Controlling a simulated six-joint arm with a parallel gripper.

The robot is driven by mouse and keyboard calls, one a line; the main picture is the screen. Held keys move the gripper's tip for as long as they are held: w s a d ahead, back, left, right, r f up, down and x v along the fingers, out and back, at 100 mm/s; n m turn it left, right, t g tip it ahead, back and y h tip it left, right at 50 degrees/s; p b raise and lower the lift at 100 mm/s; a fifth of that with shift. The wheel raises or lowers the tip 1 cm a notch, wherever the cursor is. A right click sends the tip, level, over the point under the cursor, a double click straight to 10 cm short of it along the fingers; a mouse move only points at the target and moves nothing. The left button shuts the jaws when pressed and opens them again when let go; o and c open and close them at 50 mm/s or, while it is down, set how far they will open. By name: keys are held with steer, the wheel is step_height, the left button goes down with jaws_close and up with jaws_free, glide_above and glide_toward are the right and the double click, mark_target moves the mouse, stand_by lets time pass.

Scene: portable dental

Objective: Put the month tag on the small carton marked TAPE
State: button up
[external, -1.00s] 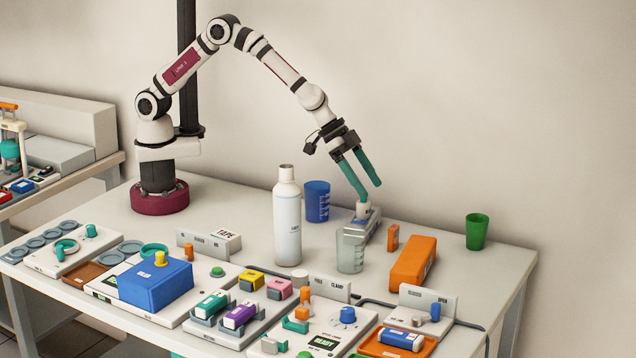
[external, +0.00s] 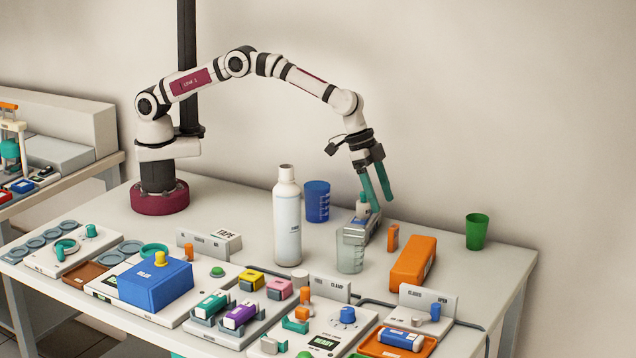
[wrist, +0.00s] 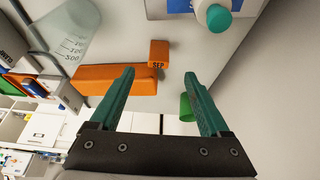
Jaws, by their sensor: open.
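The month tag is a small orange block marked SEP in the wrist view (wrist: 158,54). In the external view the tag (external: 393,237) stands on the table near the back, left of a long orange box. My gripper (external: 378,202) is open and empty above the tag, its green fingers pointing down. In the wrist view the tag lies just beyond the gap between the fingertips (wrist: 159,73). The small white carton marked TAPE (external: 232,241) is at the left middle of the table, partly hidden behind a low sign panel. The carton does not show in the wrist view.
The long orange box (external: 413,263) lies close beside the tag. A clear beaker (external: 350,252), a grey device (external: 371,225), a blue cup (external: 317,202) and a tall white bottle (external: 287,220) stand between tag and carton. A green cup (external: 476,231) stands at right.

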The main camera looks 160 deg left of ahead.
mark_target(391, 227)
steer(key=x, duration=0.8)
steer(key=shift+w+f, duration=0.25)
steer(key=shift+f, duration=0.15)
jaws_close()
